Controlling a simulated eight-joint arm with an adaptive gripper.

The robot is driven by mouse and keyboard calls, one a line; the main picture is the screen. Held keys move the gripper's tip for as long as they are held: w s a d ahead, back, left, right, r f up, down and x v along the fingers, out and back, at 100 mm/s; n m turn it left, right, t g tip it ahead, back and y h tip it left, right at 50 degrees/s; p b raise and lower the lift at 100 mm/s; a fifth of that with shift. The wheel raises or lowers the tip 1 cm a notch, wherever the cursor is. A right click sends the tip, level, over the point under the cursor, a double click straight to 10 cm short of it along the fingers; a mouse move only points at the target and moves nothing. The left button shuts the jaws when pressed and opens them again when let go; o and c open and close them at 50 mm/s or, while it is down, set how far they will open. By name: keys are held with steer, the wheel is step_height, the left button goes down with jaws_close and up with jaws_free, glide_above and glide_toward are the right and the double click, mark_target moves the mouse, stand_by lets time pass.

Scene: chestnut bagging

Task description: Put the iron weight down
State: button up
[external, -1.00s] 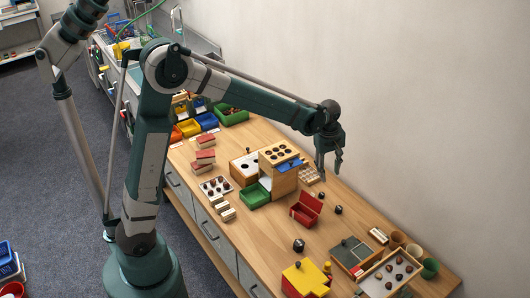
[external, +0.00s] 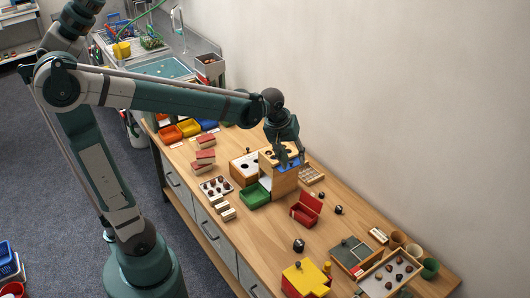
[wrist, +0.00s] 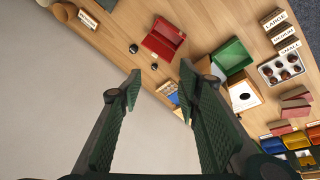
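My gripper (external: 290,158) hangs over the wooden box with round holes (external: 284,180) in the external view. In the wrist view its two green ridged fingers (wrist: 160,70) are spread apart, with nothing held between them. Which thing is the iron weight I cannot tell for sure. Small dark pieces stand on the table: one in front (external: 298,245) and one beside the red box (external: 338,209). Two dark pieces also show in the wrist view (wrist: 133,48), near the red box, apart from my fingers.
The open red box (external: 305,213) and green tray (external: 256,195) lie near the wooden box. A white tray of chestnuts (external: 216,187), stacked blocks, a yellow-topped box (external: 306,279) and a chestnut tray (external: 390,272) crowd the table (external: 262,235). A wall runs along the back.

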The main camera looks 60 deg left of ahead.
steer(key=s+a+m+t, duration=0.1)
steer(key=s+m, duration=0.3)
steer(key=s, duration=0.6)
steer(key=s+a+f+m+t, duration=0.1)
steer(key=s+m, duration=0.3)
steer(key=s, duration=0.7)
steer(key=shift+s+a+t, duration=0.25)
steer(key=shift+a+t, duration=0.4)
steer(key=shift+t, duration=0.05)
steer(key=o, duration=0.3)
steer(key=shift+w+f+m, duration=0.1)
steer(key=shift+m, duration=0.2)
steer(key=w+d+f+m+g+h+b, duration=0.1)
steer(key=w+d+f+m, duration=0.3)
steer(key=f, duration=0.4)
steer(key=w+d+f+m+g+h, duration=0.1)
steer(key=w+d+f+m+g, duration=0.2)
steer(key=w+d+f+m, duration=0.2)
steer(key=w+d+f+m+g+h+b, duration=0.1)
steer(key=w+d+f+m+g+h, duration=0.1)
steer(key=w+f+m, duration=0.6)
steer(key=shift+d+f+m+g+b, duration=0.5)
steer(key=shift+d+f, duration=0.65)
steer(key=shift+f, duration=1.25)
